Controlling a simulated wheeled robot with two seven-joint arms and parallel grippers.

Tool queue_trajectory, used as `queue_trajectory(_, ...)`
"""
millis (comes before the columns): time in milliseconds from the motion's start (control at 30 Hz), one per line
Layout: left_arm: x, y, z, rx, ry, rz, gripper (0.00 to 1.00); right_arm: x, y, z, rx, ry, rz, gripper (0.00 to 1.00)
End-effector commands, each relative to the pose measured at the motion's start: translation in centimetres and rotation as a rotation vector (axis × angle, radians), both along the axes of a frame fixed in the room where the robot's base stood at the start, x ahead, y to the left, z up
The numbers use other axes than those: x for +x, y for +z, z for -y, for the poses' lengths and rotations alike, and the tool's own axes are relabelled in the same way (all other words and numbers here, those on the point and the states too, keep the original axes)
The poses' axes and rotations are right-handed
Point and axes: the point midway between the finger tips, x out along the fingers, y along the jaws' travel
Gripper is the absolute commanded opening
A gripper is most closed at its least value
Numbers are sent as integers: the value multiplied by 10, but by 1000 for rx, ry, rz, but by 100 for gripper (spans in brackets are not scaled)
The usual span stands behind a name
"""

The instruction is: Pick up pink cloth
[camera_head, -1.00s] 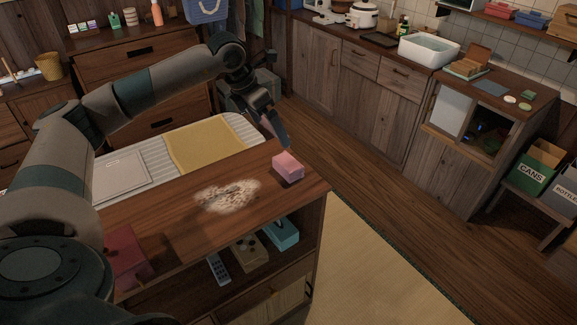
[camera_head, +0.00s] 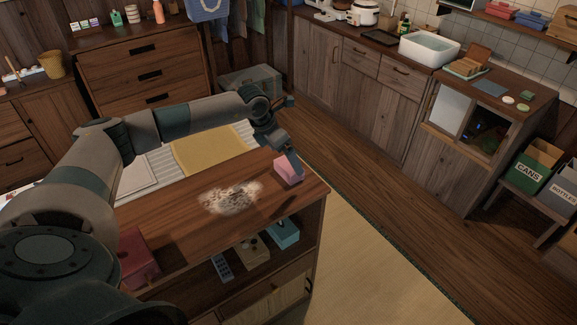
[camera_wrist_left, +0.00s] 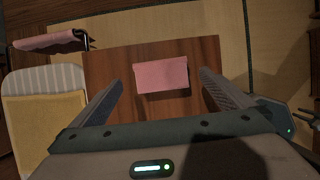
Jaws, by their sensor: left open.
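The pink cloth (camera_head: 286,174) is a small folded block on the wooden cabinet top, near its far right corner. In the left wrist view the pink cloth (camera_wrist_left: 160,74) shows as a flat pink rectangle lying between my fingers' lines. My left gripper (camera_head: 289,160) points down just above and behind the cloth and partly covers its upper side. In the wrist view the fingers (camera_wrist_left: 161,80) stand open on either side of the cloth with a gap to each edge. Contact with the cloth cannot be told.
A pale speckled spill (camera_head: 230,197) lies on the cabinet top (camera_head: 190,232), left of the cloth. A red box (camera_head: 138,254) is at its near left. A yellow cloth (camera_head: 205,150) lies beyond. Another pink cloth (camera_wrist_left: 48,42) hangs on a bar in the wrist view.

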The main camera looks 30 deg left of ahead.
Motion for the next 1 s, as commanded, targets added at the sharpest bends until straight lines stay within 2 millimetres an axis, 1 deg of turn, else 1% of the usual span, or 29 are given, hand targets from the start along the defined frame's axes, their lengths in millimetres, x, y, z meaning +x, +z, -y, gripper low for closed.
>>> queue_trajectory(133, 1, -3, 1, 0, 0, 1, 100, 0, 1, 0, 0, 0, 0, 31)
queue_trajectory(367, 1, -3, 1, 0, 0, 1, 100, 0, 1, 0, 0, 0, 0, 31)
queue_trajectory(533, 2, -7, 2, -2, 0, -2, 100, 0, 7, 0, 0, 0, 0, 31)
queue_trajectory(667, 4, -17, 3, -2, 1, -3, 100, 0, 18, 0, 0, 0, 0, 31)
queue_trajectory(800, 8, -32, 6, -1, 0, -3, 100, 0, 29, 0, 0, 0, 0, 31)
queue_trajectory(900, 12, -44, 7, -2, 1, -2, 100, 0, 32, 0, 0, 0, 0, 31)
queue_trajectory(1000, 15, -50, 7, -2, 1, 0, 100, 0, 34, 0, 0, 1, 0, 31)
